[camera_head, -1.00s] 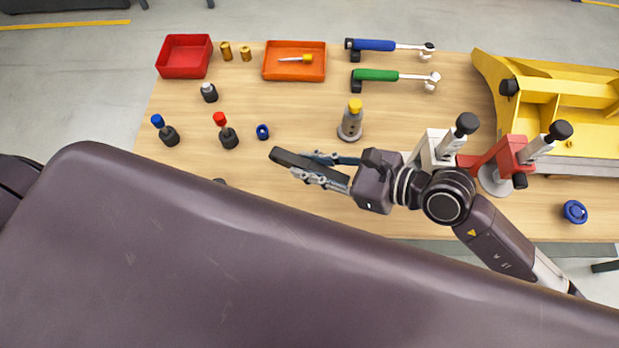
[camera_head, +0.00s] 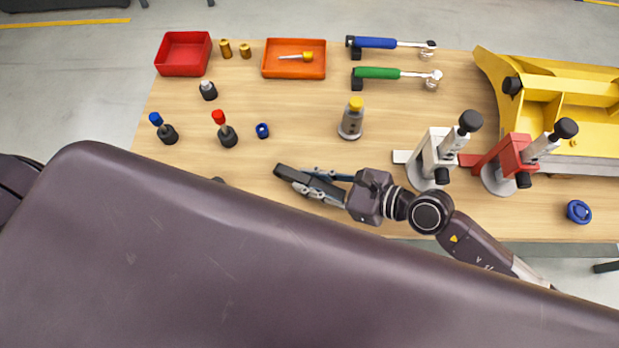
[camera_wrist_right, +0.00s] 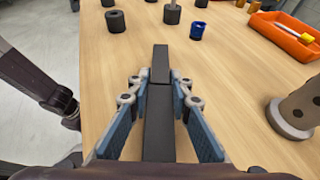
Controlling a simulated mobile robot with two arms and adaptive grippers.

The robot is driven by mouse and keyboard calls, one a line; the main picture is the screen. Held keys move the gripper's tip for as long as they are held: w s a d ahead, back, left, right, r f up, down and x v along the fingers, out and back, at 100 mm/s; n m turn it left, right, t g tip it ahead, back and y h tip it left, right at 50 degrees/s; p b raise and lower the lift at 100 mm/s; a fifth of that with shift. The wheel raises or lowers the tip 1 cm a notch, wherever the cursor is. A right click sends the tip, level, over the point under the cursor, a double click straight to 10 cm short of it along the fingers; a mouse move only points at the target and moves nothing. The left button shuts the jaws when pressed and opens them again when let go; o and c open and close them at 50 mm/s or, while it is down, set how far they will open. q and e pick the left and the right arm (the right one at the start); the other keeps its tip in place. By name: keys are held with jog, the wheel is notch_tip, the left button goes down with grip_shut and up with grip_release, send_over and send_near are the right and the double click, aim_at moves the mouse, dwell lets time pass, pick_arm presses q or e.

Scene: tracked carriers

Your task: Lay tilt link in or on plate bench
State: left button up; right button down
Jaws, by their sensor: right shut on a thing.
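The tilt link appears to be the dark flat bar (camera_head: 291,175) in my right gripper (camera_head: 325,186), near the front of the bench in the head view. In the right wrist view the bar (camera_wrist_right: 159,68) runs lengthwise between the two blue-padded fingers (camera_wrist_right: 158,92), its far end sticking out past the tips. The gripper is shut on it. I cannot tell whether the bar touches the wood below. The plate bench seems to be the light wooden bench (camera_head: 305,140); its top also shows in the right wrist view (camera_wrist_right: 235,100). My left gripper is not in view.
A grey post with yellow cap (camera_head: 350,122) stands behind my right gripper. White (camera_head: 433,160) and red (camera_head: 508,165) clamp stands are to its right. Bare wood lies around the bar.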

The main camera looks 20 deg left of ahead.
jog(key=c, duration=2.2)
grip_release()
jog(key=shift+f, duration=0.2)
jog(key=o, duration=0.4)
jog(key=shift+o, duration=0.2)
jog(key=shift+r, duration=0.1)
jog(key=shift+r+p, duration=0.3)
jog(key=b+v, duration=0.1)
jog(key=v, duration=0.2)
jog(key=b+v, duration=0.1)
jog(key=v, duration=0.2)
jog(key=b+v, duration=0.1)
jog(key=v, duration=0.3)
jog(key=shift+d+f+b, duration=0.2)
jog(key=shift+d+b, duration=0.05)
jog(key=shift+b, duration=0.05)
jog(key=shift+s+d+r, duration=0.15)
jog(key=shift+d+r, duration=0.4)
jog(key=shift+d, duration=0.1)
jog(key=shift+s+f, duration=0.1)
